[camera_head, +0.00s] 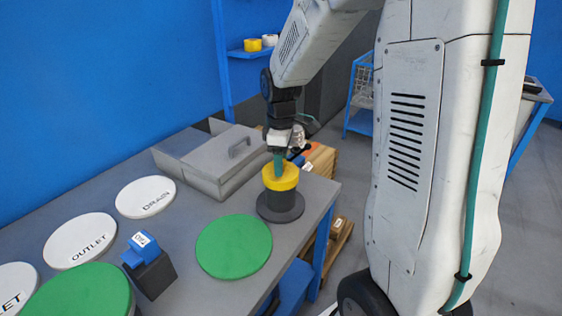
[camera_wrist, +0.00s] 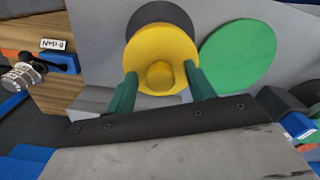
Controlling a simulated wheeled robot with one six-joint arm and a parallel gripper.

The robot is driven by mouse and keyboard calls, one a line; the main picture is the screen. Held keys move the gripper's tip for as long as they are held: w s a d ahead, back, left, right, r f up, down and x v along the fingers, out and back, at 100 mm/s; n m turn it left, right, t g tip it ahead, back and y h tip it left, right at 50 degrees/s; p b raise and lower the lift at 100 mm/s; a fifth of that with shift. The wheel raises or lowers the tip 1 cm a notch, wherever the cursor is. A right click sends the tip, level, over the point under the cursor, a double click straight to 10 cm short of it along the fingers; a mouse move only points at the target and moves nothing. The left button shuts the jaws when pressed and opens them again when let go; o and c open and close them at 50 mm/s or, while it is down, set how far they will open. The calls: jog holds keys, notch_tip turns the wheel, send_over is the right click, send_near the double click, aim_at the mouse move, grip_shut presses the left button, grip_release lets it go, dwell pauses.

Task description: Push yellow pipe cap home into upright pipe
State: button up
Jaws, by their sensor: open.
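The yellow pipe cap (camera_head: 281,177) sits on top of the dark upright pipe (camera_head: 281,205), which stands on the table near its right edge. In the wrist view the cap (camera_wrist: 150,50) shows a round raised knob in its middle, and the dark flange of the pipe (camera_wrist: 162,14) shows behind it. My gripper (camera_head: 278,163) is right over the cap, pointing down. In the wrist view its two green fingers (camera_wrist: 161,85) are apart, one on each side of the knob, near the cap's rim. I cannot tell whether the fingertips touch the cap, or how deep it sits.
A green disc (camera_head: 233,247) lies beside the pipe. White labelled discs (camera_head: 146,196) and a dark block with a blue top (camera_head: 148,264) are further left. A grey lidded box (camera_head: 225,160) stands behind. The table's right edge (camera_head: 327,205) is close to the pipe.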

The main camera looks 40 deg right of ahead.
notch_tip(320, 180, up, 7)
jog(key=shift+r, duration=0.1)
dwell(0.7)
jog(key=shift+s+a+f+m, duration=0.1)
jog(key=shift+s+f+m, duration=0.2)
jog(key=shift+m, duration=0.5)
jog(key=s+a+r+m, duration=0.2)
jog(key=s+a, duration=0.1)
jog(key=s, duration=0.5)
jog(key=s+a+r+m+t, duration=0.1)
jog(key=s+a+r+m, duration=0.1)
jog(key=s, duration=0.6)
jog(key=s+a+r+m, duration=0.2)
jog(key=s+a, duration=0.3)
jog(key=s, duration=0.3)
jog(key=shift+a+m, duration=0.15)
jog(key=shift+m, duration=0.55)
